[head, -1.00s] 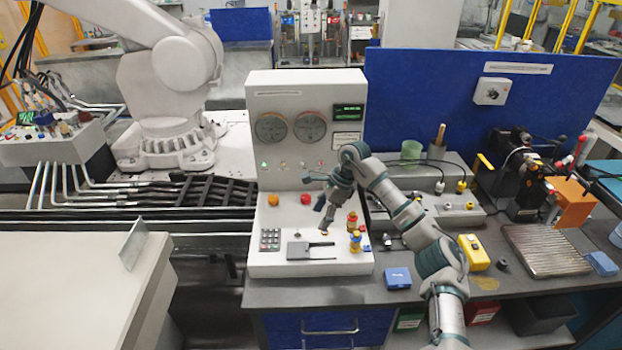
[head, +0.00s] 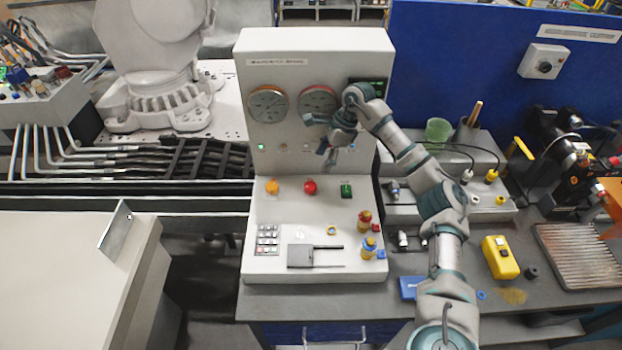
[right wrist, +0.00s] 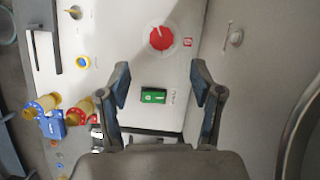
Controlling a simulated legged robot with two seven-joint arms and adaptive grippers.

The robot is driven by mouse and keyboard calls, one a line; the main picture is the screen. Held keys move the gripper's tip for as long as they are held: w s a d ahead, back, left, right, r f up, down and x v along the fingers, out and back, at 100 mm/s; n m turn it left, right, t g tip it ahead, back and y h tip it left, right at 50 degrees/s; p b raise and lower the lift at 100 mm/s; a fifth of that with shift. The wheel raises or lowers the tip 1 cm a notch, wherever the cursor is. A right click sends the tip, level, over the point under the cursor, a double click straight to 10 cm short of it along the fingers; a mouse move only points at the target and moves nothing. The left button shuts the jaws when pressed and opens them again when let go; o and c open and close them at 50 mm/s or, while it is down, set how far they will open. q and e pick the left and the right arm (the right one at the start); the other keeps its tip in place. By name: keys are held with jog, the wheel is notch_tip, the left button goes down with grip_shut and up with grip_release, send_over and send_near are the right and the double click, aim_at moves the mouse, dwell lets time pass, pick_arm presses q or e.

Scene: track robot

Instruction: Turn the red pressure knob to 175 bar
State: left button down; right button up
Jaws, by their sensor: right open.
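The grey console (head: 258,222) carries two stubby brass knobs at its right: one with a red band (head: 364,221) and one with a blue band (head: 369,248). In the right wrist view the red-banded knob (right wrist: 80,108) and blue-banded knob (right wrist: 40,105) lie left of my fingers. A round red button (head: 310,187) sits further back; it also shows in that view (right wrist: 163,38). My right gripper (head: 322,140) is open and empty above the console, apart from the knobs. Its two fingers (right wrist: 160,84) frame a green switch (right wrist: 154,96). My left gripper is out of view.
Two round gauges (head: 268,104) are on the console's upright face; their readings are too small to tell. My right arm partly covers a dark display (head: 382,86). An orange button (head: 272,187) and keypad (head: 268,238) are at left. A yellow box (head: 499,257) lies on the bench.

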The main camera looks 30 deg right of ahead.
aim_at(311, 185)
jog(key=x, duration=0.3)
jog(key=d+x, duration=0.1)
jog(key=x, duration=0.5)
jog(key=shift+d+f, duration=0.15)
jog(key=shift+f, duration=0.5)
jog(key=shift+a+f, duration=0.2)
jog(key=shift+f, duration=0.1)
jog(key=shift+w+a+f, duration=0.1)
jog(key=shift+a+f, duration=0.1)
jog(key=shift+a, duration=0.4)
jog(key=shift+c, duration=1.2)
jog(key=shift+d, duration=0.3)
jog(key=c, duration=0.9)
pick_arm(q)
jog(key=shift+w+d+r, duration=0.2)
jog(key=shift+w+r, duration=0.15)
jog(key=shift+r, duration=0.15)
